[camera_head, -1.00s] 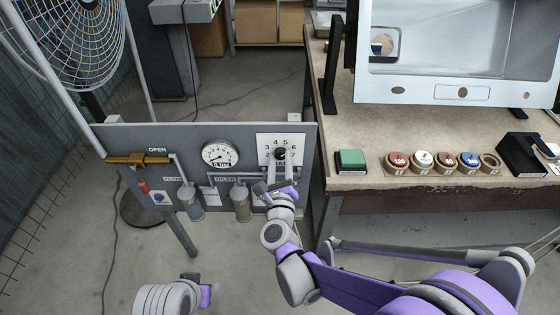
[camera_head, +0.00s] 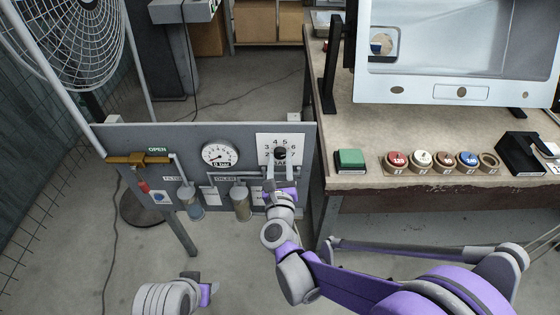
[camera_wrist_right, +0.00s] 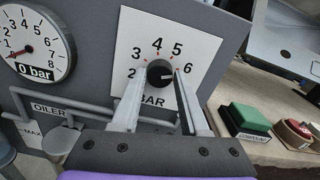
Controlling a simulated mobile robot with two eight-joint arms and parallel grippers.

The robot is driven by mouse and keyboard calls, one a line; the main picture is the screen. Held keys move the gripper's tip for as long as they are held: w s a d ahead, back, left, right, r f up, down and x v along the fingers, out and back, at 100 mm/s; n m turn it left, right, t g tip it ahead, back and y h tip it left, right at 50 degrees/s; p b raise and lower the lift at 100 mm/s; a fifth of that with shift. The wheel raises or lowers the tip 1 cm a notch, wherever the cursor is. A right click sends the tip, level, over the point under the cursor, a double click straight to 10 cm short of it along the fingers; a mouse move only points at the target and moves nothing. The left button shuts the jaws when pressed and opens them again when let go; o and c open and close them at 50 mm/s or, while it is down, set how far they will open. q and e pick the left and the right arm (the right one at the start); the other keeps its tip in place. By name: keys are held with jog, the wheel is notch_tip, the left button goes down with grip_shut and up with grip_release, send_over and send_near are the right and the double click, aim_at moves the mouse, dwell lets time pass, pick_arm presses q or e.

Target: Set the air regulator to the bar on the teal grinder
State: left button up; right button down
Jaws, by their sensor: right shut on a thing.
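The air regulator's round black knob (camera_head: 280,153) sits on a white dial plate (camera_head: 291,142) on the grey panel. In the right wrist view, my right gripper (camera_wrist_right: 164,84) is shut on the black knob (camera_wrist_right: 160,72), one finger on each side. A pale mark on the knob's face points to the right, near the 6. The right gripper also shows in the head view (camera_head: 277,165). The gauge (camera_wrist_right: 35,42) has its red needle at 0 and is labelled 0 bar. My left gripper (camera_head: 206,288) is at the bottom, away from the panel. I cannot make out a teal grinder.
A brass valve (camera_head: 137,159) under the word OPEN is at the panel's left. A bench (camera_head: 430,110) at right bears a green block (camera_head: 349,160) and several round discs. A fan (camera_head: 70,45) stands at left.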

jog(key=shift+c, duration=2.1)
grip_release()
jog(key=s, duration=1.1)
